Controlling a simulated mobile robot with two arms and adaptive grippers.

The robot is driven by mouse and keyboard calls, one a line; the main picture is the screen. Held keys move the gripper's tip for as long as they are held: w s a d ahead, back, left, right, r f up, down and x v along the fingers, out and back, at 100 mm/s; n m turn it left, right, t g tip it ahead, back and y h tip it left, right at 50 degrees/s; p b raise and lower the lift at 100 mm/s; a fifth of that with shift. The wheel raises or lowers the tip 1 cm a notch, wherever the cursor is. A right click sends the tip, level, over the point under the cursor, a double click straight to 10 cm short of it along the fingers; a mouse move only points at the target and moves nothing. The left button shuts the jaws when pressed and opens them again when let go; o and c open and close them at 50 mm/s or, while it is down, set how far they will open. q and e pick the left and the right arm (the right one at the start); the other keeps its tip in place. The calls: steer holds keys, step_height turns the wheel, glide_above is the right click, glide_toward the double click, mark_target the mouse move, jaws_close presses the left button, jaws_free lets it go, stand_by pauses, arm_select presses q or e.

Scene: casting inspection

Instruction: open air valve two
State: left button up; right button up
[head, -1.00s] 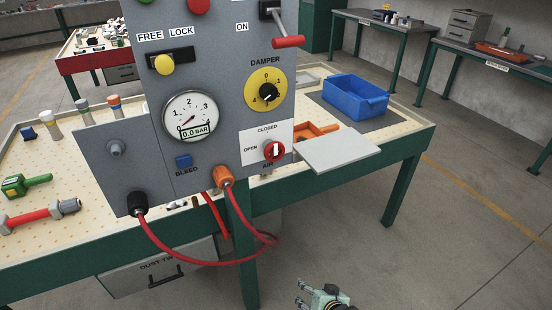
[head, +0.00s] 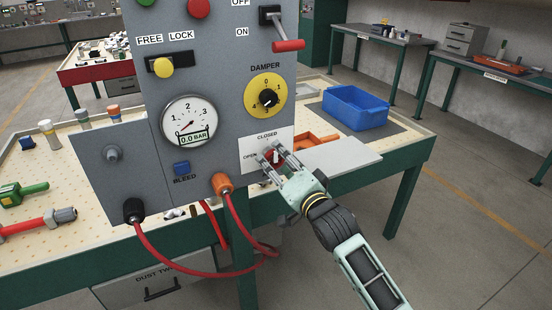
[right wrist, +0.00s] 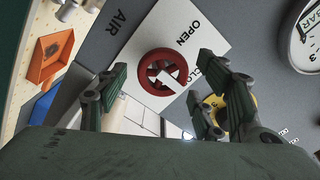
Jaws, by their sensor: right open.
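The red air valve knob (head: 274,157) sits low on the right of the grey panel, on a white plate marked OPEN and CLOSED. In the right wrist view the red knob (right wrist: 152,86) shows whole, with its white bar pointing toward the CLOSED side. My right gripper (head: 272,151) is open in front of the knob, its fingers spread to either side. In the right wrist view my right gripper (right wrist: 163,78) has the knob showing between its fingers; I cannot tell whether they touch it. My left gripper is not in view.
The gauge (head: 189,123) reads 0.0 BAR. The yellow damper dial (head: 280,91) is above the valve. A red hose plugs into an orange fitting (head: 221,184) left of my right gripper. A blue bin (head: 355,107) and a grey board (head: 350,156) lie to the right.

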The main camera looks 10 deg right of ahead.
steer(key=shift+x, duration=1.15)
steer(key=c, duration=1.1)
